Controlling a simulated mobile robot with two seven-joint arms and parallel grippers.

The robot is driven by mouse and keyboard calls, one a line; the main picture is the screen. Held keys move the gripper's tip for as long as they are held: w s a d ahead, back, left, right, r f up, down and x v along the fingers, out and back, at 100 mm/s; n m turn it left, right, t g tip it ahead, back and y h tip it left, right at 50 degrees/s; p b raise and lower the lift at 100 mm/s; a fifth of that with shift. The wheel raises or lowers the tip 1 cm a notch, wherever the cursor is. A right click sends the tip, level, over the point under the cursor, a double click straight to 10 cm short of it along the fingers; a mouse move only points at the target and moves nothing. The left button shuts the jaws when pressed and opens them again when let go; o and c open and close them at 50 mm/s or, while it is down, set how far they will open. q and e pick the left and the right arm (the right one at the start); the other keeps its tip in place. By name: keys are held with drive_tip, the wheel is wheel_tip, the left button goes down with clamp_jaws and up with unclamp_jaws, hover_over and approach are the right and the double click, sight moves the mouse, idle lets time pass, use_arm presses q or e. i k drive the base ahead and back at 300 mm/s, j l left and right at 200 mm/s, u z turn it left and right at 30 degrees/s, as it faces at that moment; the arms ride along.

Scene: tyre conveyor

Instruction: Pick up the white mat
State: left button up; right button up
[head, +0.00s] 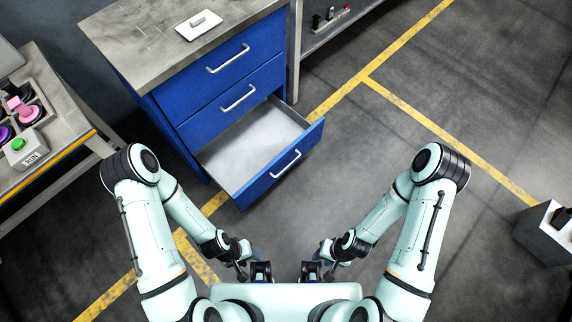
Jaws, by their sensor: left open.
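The white mat (188,33) lies flat on the grey top of the blue drawer cabinet, near its back edge. A small white block-like object (198,19) rests on the mat and covers part of it. My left gripper (261,272) is open, low in front of my body, far from the mat. My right gripper (311,271) is beside it, also far from the mat, and its small dark fingers do not show whether it is open or shut.
The blue cabinet's bottom drawer (286,171) is pulled out and looks empty. A bench (62,137) with coloured buttons stands at the left. A shelf (318,38) stands behind the cabinet at the right. A grey box (545,236) is at the far right. The floor between is clear.

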sight(193, 27)
drive_tip(key=i+l+u, duration=0.15)
drive_tip(key=u, duration=1.45)
drive_tip(key=l+u, duration=0.85)
drive_tip(key=u, duration=0.15)
